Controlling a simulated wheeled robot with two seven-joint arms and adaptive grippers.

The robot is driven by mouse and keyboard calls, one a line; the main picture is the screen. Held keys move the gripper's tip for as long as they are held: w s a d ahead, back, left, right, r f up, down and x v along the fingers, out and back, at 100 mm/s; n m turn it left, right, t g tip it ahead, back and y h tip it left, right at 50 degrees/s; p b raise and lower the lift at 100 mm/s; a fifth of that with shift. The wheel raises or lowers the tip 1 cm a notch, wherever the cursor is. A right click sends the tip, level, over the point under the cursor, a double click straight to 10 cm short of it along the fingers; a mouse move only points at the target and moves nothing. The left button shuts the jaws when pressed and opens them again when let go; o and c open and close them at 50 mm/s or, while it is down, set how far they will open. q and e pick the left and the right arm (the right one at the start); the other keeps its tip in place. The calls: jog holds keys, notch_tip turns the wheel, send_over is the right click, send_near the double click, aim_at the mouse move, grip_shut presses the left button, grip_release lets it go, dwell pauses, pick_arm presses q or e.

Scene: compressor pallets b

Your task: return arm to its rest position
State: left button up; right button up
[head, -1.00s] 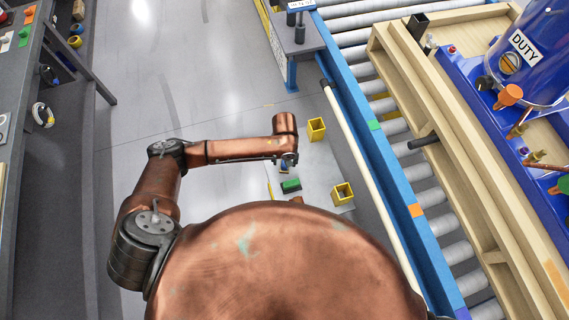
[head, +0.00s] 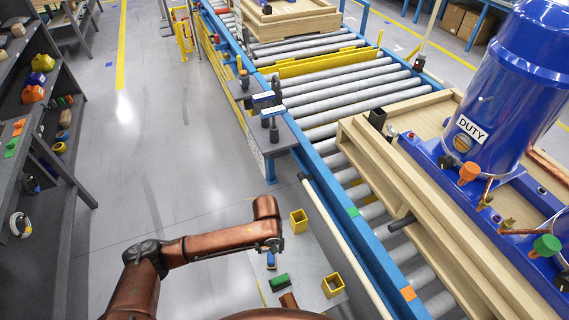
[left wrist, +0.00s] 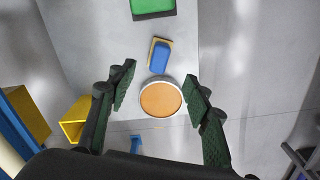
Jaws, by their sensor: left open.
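My left arm (head: 215,243) reaches in from the bottom left in the head view, bent at the elbow, its wrist above a light grey surface. In the left wrist view my left gripper (left wrist: 160,74) is open, with its two dark green-padded fingers spread. A round orange-topped thing with a grey rim (left wrist: 160,98) shows between the fingers; I cannot tell its height, and neither finger touches it in the picture. My right gripper is not in view.
Near my left wrist lie a green block (head: 279,282), a blue block (left wrist: 160,58) and yellow square tubes (head: 299,221) (head: 333,286). The roller conveyor (head: 335,90) with a wooden pallet (head: 400,180) and blue compressor (head: 500,90) is at right. Shelves (head: 60,165) stand left; floor between is clear.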

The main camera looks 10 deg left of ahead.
pick_arm(q)
jog(key=s+d+m+h, duration=0.1)
jog(key=s, duration=0.1)
jog(key=s+d+f+m+h, duration=0.1)
jog(key=s, duration=0.1)
jog(key=s+d+f+t+h, duration=0.1)
jog(key=s, duration=0.2)
jog(key=shift+d+m, duration=0.4)
jog(key=s+a+t+y, duration=0.1)
jog(key=s+a+y, duration=0.1)
jog(key=s+a, duration=0.85)
jog(key=s+a+t+y, duration=0.1)
jog(key=s+a+y, duration=0.1)
jog(key=s+a, duration=0.9)
notch_tip(320, 180, down, 30)
jog(key=a+f+g, duration=0.1)
jog(key=a, duration=0.1)
jog(key=s+f+m+g, duration=0.1)
jog(key=s+f, duration=1.4)
jog(key=s, duration=0.3)
jog(key=shift+s+d+f+h, duration=0.15)
jog(key=shift+s+f+h, duration=0.1)
jog(key=shift+s+h, duration=0.15)
